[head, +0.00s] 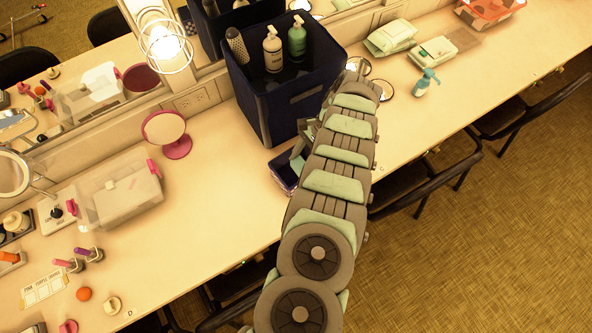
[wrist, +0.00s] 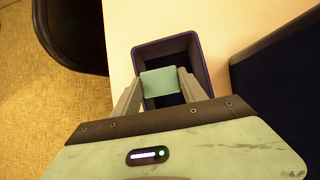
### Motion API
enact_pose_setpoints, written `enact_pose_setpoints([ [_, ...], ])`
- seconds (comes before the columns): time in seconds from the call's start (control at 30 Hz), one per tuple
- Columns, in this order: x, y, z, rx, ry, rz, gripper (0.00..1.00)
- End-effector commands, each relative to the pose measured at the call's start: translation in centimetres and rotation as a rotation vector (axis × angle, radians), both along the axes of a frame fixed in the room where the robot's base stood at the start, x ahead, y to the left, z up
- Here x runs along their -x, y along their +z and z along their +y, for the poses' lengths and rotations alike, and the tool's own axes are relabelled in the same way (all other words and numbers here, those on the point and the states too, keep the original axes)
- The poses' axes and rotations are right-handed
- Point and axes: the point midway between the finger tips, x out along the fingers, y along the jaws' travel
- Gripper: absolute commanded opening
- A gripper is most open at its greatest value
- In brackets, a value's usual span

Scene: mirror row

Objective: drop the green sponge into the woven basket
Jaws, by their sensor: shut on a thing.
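The green sponge (wrist: 160,82) is a pale green block between my gripper's fingers (wrist: 158,88) in the wrist view. My gripper is shut on it. The sponge is over the opening of a small dark box with a purple rim (wrist: 195,42); I cannot tell how far above or inside it is. That small box (head: 281,178) also shows in the head view, where my arm partly hides it and the gripper. A red-orange basket-like container (head: 489,10) stands at the far top right, cut by the frame edge. I cannot make out which container is woven.
A tall navy bin (head: 283,105) with bottles stands close beside the small box. Green-and-white packs (head: 392,37) and a teal pump bottle (head: 426,82) lie to the right. A round pink mirror (head: 165,128) stands to the left. Chairs (head: 530,108) line the counter's front.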

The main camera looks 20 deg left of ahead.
Motion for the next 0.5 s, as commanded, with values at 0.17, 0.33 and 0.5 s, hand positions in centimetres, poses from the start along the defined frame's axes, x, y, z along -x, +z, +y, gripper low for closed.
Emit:
enact_pose_setpoints([
  [0.17,-0.01,0.1,0.0,0.0,0.0,0.0,0.54],
  [0.33,0.0,0.09,0.0,0.0,0.0,0.0,0.67],
  [0.5,-0.01,0.08,-0.01,0.0,0.0,0.0,0.75],
])
